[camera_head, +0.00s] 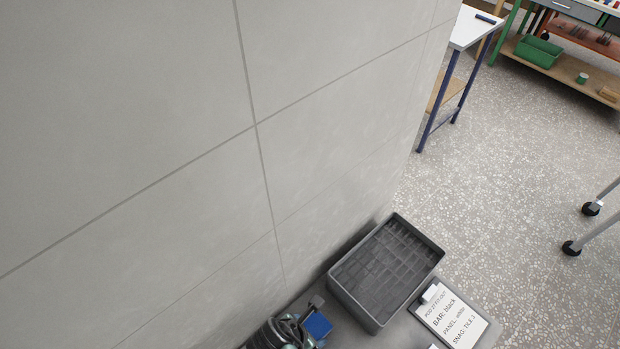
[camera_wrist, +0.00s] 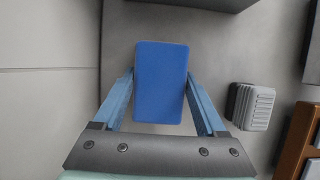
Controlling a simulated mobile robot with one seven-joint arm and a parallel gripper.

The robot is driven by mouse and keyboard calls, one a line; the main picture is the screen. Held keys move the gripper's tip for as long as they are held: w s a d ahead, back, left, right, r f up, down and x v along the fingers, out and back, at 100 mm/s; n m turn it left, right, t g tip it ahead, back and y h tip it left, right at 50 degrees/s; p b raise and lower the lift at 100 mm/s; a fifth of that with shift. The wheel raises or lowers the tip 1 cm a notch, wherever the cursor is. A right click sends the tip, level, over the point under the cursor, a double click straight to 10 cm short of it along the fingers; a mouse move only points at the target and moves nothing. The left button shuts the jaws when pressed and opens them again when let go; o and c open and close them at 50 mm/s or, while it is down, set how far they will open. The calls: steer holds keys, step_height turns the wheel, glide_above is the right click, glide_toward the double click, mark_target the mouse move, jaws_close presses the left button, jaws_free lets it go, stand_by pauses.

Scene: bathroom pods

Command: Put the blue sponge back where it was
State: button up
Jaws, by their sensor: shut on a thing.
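The blue sponge (camera_wrist: 161,100) is a plain blue block between the two blue fingers of my gripper (camera_wrist: 160,76) in the wrist view. The fingers are shut on its sides, and its far end sticks out past them. In the head view the sponge (camera_head: 318,325) shows as a small blue face at the bottom edge, beside my gripper (camera_head: 306,318). It is over or near a grey surface; I cannot tell whether it touches it. No marked spot for the sponge can be made out.
An empty-looking dark grey crate (camera_head: 350,301) stands on the grey surface, against the tiled wall (camera_head: 150,120). A clipboard (camera_head: 452,318) with a written sheet lies right of it. A grey ribbed object (camera_wrist: 250,106) and an orange-brown edge (camera_wrist: 296,135) are right of the sponge.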

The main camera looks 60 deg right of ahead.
steer(key=shift+f, duration=0.4)
steer(key=o, duration=1.1)
steer(key=v, duration=1.2)
steer(key=shift+s, duration=0.1)
